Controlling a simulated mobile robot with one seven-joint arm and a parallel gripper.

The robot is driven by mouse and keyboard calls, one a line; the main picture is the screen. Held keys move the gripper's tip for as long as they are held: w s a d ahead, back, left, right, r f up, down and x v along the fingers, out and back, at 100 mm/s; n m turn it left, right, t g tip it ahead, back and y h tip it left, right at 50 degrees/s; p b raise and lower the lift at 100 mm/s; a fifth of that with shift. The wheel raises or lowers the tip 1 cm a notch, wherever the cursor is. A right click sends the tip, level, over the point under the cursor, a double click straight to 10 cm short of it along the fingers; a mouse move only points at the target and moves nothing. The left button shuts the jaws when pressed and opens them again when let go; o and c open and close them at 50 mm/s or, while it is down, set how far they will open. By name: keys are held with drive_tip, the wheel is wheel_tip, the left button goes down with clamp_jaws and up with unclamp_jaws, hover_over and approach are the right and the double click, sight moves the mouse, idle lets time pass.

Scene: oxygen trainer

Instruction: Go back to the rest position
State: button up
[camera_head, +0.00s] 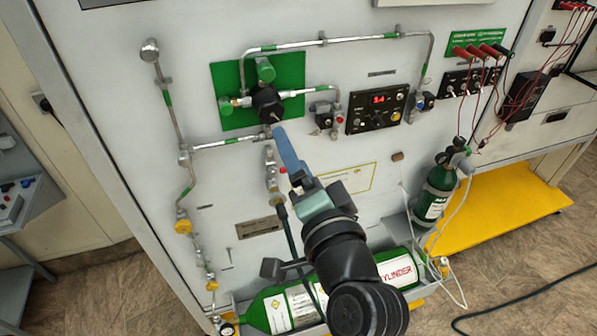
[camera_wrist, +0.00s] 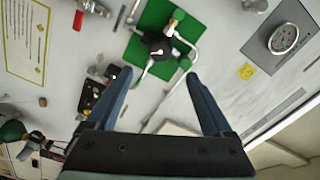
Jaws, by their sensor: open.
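My gripper (camera_head: 285,150) is in front of the white trainer panel (camera_head: 350,45), its blue fingers pointing up toward the black knob (camera_head: 268,103) on the green plate (camera_head: 290,70). In the wrist view my gripper (camera_wrist: 158,85) has its two blue fingers spread wide apart with nothing between them. The black knob (camera_wrist: 157,45) shows beyond the fingertips on the green plate (camera_wrist: 140,55), tilted in this view. The head view shows the fingers overlapping the panel just below the knob; the exact gap to the panel cannot be told.
A control box with a red display (camera_head: 378,110) and pipes sit around the plate. A large green cylinder (camera_head: 275,311) lies low in a tray beneath my arm. A small green cylinder (camera_head: 437,190) stands by a yellow platform (camera_head: 500,207). A grey shelf (camera_head: 30,205) is at left.

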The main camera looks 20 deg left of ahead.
drive_tip(key=shift+v, duration=0.85)
drive_tip(key=d+r+n+t+h, duration=0.2)
drive_tip(key=d+r+t, duration=0.1)
drive_tip(key=r, duration=0.7)
drive_tip(key=d+r+n+t+h, duration=0.2)
drive_tip(key=d+r+t, duration=0.1)
drive_tip(key=r, duration=0.6)
drive_tip(key=s+d+r+n+t+h, duration=0.1)
drive_tip(key=s+d+r+t+h, duration=0.1)
drive_tip(key=r, duration=0.5)
drive_tip(key=s+d+r+n+t+h, duration=0.1)
drive_tip(key=s+d+r+t+h, duration=0.1)
drive_tip(key=s+r+t+h, duration=0.2)
drive_tip(key=s+r, duration=0.3)
drive_tip(key=r, duration=0.1)
drive_tip(key=shift+s+d, duration=0.25)
drive_tip(key=shift+f, duration=0.1)
